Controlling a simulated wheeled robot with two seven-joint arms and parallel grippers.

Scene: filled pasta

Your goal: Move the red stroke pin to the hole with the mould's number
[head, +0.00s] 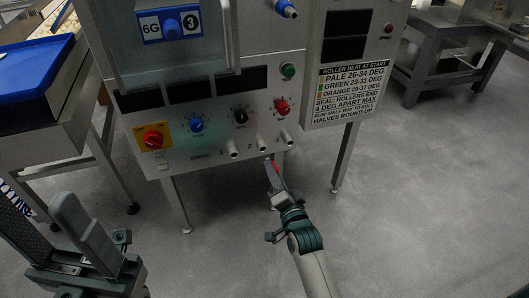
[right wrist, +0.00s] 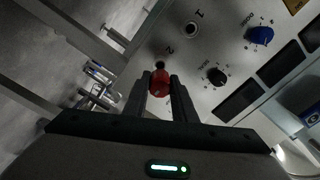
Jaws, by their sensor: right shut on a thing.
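The red stroke pin (right wrist: 160,83) is between the fingers of my right gripper (right wrist: 161,95), which is shut on it. In the right wrist view the pin's end lies just in front of hole 2 (right wrist: 160,65); whether it touches is unclear. In the head view my right gripper (head: 271,170) is below the panel's row of holes: hole 1 (head: 233,152), hole 2 (head: 262,145) and hole 3 (head: 287,139). The blue mould (head: 172,27) behind the clear cover shows 6G and a round 3. My left gripper (head: 58,232) is open and empty at lower left.
The panel has a red switch (head: 153,139), a blue knob (head: 196,125), a black knob (head: 241,117) and a red knob (head: 282,106). A sign (head: 352,92) hangs at right. A blue tray (head: 40,72) stands at left. The floor right of my right arm is clear.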

